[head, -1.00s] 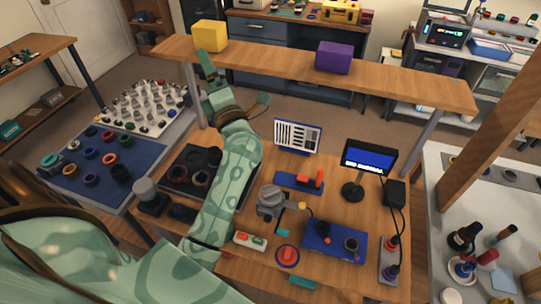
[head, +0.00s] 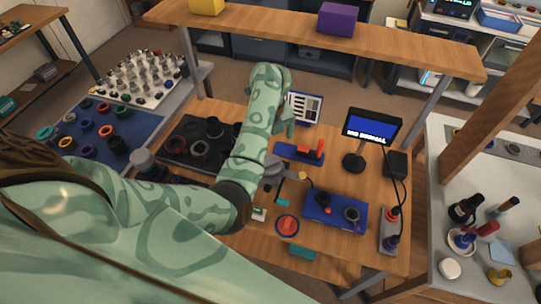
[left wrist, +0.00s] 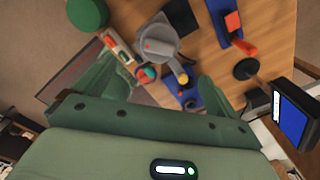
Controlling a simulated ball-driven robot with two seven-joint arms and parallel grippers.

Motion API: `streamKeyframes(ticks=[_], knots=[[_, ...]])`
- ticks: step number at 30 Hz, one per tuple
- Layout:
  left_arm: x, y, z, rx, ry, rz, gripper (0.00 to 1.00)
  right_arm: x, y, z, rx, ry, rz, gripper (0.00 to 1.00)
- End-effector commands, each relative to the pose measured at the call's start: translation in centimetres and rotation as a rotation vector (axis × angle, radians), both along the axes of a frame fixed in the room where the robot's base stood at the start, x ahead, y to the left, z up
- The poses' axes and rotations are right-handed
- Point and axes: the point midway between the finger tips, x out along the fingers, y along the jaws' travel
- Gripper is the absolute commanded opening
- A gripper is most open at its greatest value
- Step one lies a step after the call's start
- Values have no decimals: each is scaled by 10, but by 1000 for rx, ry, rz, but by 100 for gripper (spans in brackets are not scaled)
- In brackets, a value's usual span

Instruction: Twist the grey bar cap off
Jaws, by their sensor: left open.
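The grey round cap with a raised bar (left wrist: 155,46) sits on the wooden bench, below and ahead of my left gripper in the left wrist view. In the head view the grey cap (head: 274,171) is partly hidden behind my left forearm. My left gripper (left wrist: 158,88) is open with its fingers wide apart and nothing between them. In the head view my left gripper (head: 284,122) hangs above the bench, on the far side of the cap and apart from it. My right gripper is not in view.
A small monitor (head: 372,128) stands right of the cap. A blue fixture with a red part (head: 300,152), a blue base (head: 335,212) and a red button (head: 287,225) are close by. A black tray of rings (head: 180,150) lies to the left. A raised wooden shelf (head: 400,57) spans the back.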

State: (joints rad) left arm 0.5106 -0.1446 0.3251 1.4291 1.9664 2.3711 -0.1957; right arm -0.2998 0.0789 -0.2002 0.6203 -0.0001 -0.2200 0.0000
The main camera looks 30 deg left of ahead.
Motion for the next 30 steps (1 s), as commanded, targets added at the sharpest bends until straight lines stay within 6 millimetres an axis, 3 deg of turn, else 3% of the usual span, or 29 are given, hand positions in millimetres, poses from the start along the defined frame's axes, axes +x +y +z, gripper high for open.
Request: streamKeyframes(ticks=[1,3,12,18,26,27,30], knots=[[-1,0,-18,1,5,-1,97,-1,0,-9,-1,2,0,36],[-1,0,-35,0,4,-2,97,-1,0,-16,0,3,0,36],[-1,1,-91,2,3,1,97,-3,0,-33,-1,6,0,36],[0,1,-105,3,1,1,97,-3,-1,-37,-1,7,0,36],[0,1,-106,3,1,0,97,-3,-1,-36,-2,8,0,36],[-1,1,-106,3,1,0,94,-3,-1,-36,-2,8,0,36],[-1,1,-106,3,1,0,66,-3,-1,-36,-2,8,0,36]])
